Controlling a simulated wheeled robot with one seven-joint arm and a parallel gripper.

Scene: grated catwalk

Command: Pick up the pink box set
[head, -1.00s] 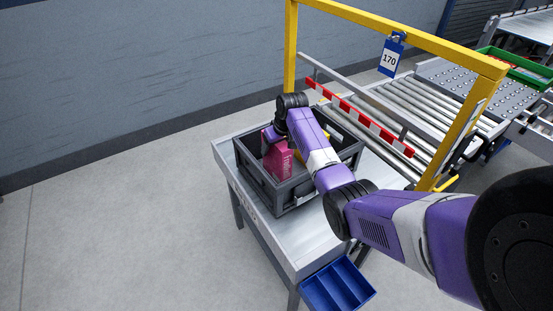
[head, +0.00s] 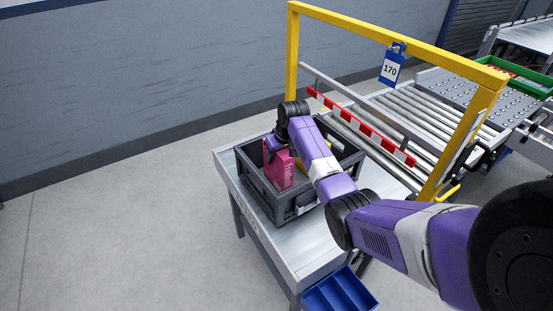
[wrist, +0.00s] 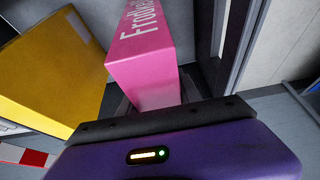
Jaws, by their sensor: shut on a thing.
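The pink box set (head: 279,169) is in the left part of a dark grey crate (head: 288,204) in the head view, standing upright. In the wrist view the pink box set (wrist: 143,60) shows white lettering on one face and sits right at my gripper (wrist: 148,110). My gripper, seen from above in the head view (head: 275,146), is shut on the top of the box. The fingertips are mostly hidden by the gripper body and the box. I cannot tell whether the box's bottom touches the crate floor.
A yellow box (wrist: 52,70) stands beside the pink one in the crate. The crate sits on a metal table (head: 228,165). A blue divided bin (head: 340,293) is at the table's front. A yellow frame (head: 291,50) and roller conveyor (head: 400,125) stand behind to the right.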

